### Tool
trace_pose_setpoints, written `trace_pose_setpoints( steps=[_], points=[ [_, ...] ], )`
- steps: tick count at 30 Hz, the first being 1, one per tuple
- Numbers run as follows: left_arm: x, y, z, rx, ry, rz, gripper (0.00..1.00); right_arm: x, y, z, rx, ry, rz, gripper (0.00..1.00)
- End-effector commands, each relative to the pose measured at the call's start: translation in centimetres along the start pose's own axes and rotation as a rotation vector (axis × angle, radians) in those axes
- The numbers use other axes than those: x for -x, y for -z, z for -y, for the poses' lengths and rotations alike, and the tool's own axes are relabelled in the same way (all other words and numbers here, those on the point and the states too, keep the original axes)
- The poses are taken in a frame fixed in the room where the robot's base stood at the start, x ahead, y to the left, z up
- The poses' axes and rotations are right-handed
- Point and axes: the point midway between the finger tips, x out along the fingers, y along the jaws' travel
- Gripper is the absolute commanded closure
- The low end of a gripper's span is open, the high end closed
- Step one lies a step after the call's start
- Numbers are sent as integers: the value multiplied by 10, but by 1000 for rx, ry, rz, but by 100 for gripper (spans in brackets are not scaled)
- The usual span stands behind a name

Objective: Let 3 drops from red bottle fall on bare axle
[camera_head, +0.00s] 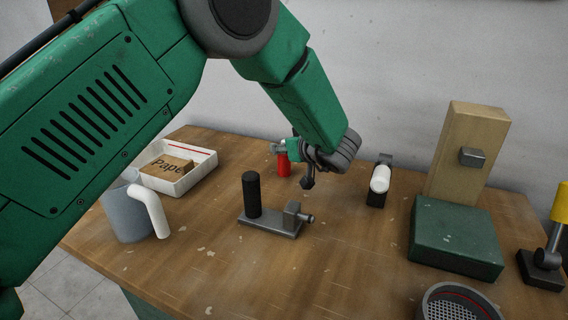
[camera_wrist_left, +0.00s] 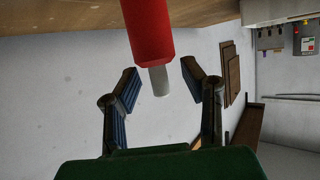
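The red bottle (camera_head: 284,164) stands upright on the far part of the wooden table, partly hidden by my left gripper (camera_head: 294,166). In the left wrist view the red bottle (camera_wrist_left: 150,35) shows its pale tip (camera_wrist_left: 159,82) between the fingers of my left gripper (camera_wrist_left: 160,88). The fingers are apart, with a gap on each side of the tip. A grey metal base (camera_head: 270,224) carries a black upright cylinder (camera_head: 251,195) and a block with a short bare metal stub (camera_head: 308,218), which looks like the axle. My right gripper is not in view.
A white tray (camera_head: 196,181) with a "Paper" block and a grey mug (camera_head: 127,218) stand left. A white cylinder on a black holder (camera_head: 380,179), a green block with a wooden post (camera_head: 455,238), a round mesh container (camera_head: 455,299) and a yellow-topped tool (camera_head: 556,222) stand right. The table's front middle is clear.

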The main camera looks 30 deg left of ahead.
Motion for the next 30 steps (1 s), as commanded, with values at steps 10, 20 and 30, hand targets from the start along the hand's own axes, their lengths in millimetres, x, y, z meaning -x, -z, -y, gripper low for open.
trace_pose_setpoints(
  steps=[10,20,30],
  points=[
    [-6,1,0,1,-2,0,87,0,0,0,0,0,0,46],
    [-7,0,0,-1,-1,1,100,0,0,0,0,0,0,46],
    [9,39,0,4,-3,0,100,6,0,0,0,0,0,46]
  ],
)
